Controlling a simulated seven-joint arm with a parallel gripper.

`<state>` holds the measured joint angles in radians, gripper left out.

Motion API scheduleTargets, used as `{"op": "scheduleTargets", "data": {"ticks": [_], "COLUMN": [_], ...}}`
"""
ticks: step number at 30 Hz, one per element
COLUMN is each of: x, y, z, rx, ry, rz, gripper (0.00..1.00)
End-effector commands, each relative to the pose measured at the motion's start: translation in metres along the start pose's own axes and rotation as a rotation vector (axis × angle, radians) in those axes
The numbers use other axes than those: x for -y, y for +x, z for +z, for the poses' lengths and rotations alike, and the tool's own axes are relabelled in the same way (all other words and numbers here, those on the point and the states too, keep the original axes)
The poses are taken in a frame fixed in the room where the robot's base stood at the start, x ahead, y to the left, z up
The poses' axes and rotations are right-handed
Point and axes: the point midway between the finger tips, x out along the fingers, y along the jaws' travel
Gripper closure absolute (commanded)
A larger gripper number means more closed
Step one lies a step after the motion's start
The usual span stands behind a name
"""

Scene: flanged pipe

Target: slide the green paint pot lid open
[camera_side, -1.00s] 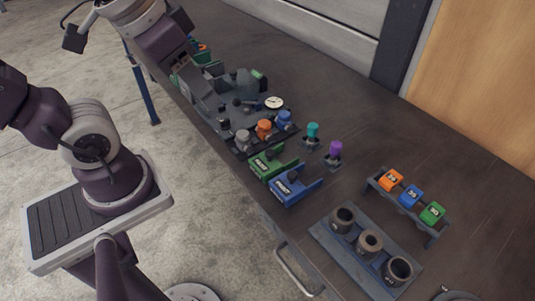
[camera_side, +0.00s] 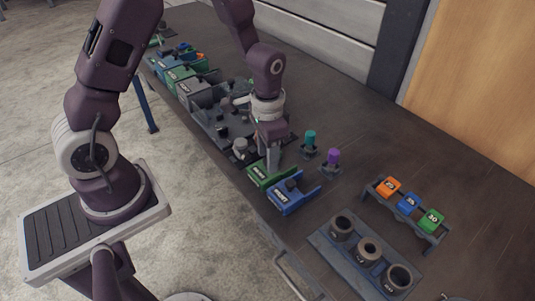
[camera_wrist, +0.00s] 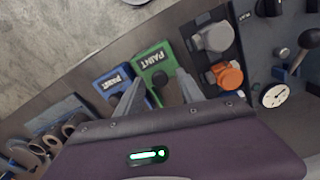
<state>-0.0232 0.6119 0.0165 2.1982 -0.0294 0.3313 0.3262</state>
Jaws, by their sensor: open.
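The green paint pot (camera_side: 262,177) sits near the front edge of the bench, a low green box with a white-lettered label. In the wrist view the green pot (camera_wrist: 152,66) shows its PAINT label and a dark knob (camera_wrist: 160,79) on top. My gripper (camera_side: 273,168) points down just above the pot and hides part of it in the side view. In the wrist view my gripper (camera_wrist: 158,90) has its two fingers apart, one on each side of the knob. I cannot tell whether they touch it. Nothing is held.
A similar blue paint pot (camera_side: 290,197) stands right beside the green one. Teal (camera_side: 310,138) and purple (camera_side: 333,157) knobs stand behind. A panel with grey and orange knobs (camera_wrist: 228,75) lies on the green pot's other side. Bare bench lies towards the back right.

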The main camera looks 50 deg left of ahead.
Motion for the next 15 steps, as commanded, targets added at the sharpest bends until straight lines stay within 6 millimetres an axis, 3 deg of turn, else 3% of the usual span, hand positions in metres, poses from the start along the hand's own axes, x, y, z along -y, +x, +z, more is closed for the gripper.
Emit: {"op": "scheduleTargets", "data": {"ticks": [7, 13, 15], "x": [0.0000, 0.0000, -0.0001], "y": [0.0019, 0.0017, 0.0016], "z": [0.0002, 0.0002, 0.0003], "rx": [0.000, 0.000, 0.000], "ry": [0.000, 0.000, 0.000], "rz": [0.000, 0.000, 0.000], "gripper": [0.55, 0.95, 1.00]}}
